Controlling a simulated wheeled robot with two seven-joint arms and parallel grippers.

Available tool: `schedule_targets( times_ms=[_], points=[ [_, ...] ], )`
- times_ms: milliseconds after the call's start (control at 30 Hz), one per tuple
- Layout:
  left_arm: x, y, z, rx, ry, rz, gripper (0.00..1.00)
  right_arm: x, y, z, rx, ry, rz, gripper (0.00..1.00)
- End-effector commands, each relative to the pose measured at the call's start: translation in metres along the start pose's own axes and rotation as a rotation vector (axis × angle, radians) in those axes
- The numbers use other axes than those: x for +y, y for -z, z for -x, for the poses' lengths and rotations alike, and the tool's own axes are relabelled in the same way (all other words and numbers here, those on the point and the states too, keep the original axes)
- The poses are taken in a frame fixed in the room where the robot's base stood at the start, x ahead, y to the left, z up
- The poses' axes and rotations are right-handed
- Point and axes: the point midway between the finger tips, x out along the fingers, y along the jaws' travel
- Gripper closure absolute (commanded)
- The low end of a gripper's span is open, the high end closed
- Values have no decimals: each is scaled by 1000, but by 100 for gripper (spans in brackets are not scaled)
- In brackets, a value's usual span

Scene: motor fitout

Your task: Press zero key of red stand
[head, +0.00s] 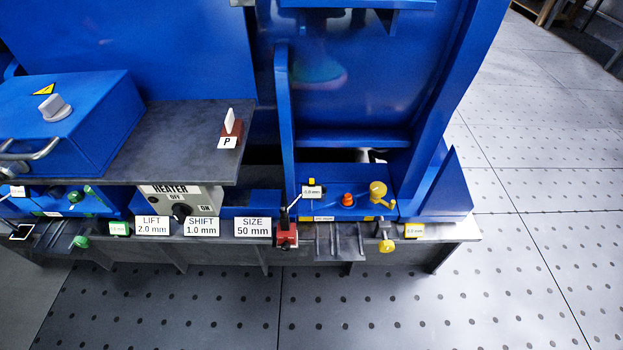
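A small red stand (286,238) with a dark upright post sits at the front edge of the machine bench, right of the SIZE 50 mm sign. A thin rod runs from its post up toward a small white readout (312,191) marked in mm. A yellow piece (311,181) shows on top of the readout. I cannot tell for certain which part is the zero key. Another small red block (230,135) with a P label and a pale upright plate stands on the dark tabletop to the upper left. Neither of my grippers is in view.
An orange-red knob (347,199) and a yellow knob (378,190) stand on the blue base right of the readout. Tall blue frames rise behind. The floor in front is clear.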

Motion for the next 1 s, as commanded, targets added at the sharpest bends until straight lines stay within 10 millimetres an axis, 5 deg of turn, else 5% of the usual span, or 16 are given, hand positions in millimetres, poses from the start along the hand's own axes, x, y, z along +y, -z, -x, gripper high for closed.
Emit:
schedule_targets(
  times_ms=[1000],
  points=[
    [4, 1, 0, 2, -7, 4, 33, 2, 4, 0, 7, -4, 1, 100]
  ],
)
